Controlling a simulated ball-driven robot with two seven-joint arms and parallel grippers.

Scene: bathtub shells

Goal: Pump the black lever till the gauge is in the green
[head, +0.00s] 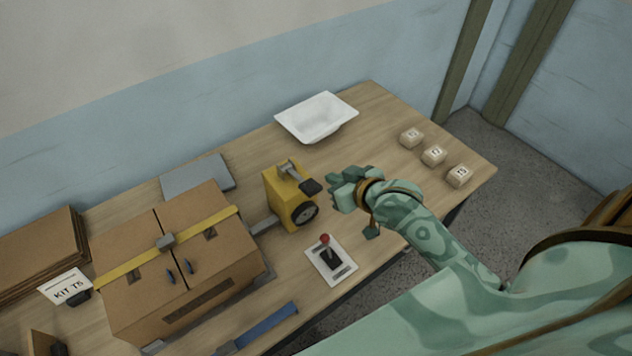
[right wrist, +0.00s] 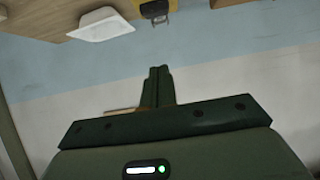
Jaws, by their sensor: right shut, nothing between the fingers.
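The yellow pump box (head: 279,200) stands upright on the table, with a metal arm on top ending in a black lever grip (head: 311,187). The round dark gauge (head: 305,211) is on its front; its needle and any green zone are too small to read. My right gripper (head: 337,190) is shut and empty, just right of the lever grip, seemingly apart from it. In the right wrist view the shut fingers (right wrist: 161,84) point up the picture, and part of the yellow pump (right wrist: 154,9) with the lever shows at the top edge. My left gripper is not in view.
A red-knobbed switch plate (head: 340,273) lies in front of the pump. A strapped cardboard box (head: 190,240) stands left. A white basin (head: 318,115) is behind, also in the right wrist view (right wrist: 101,26). Small numbered blocks (head: 433,155) sit right. The table between basin and blocks is clear.

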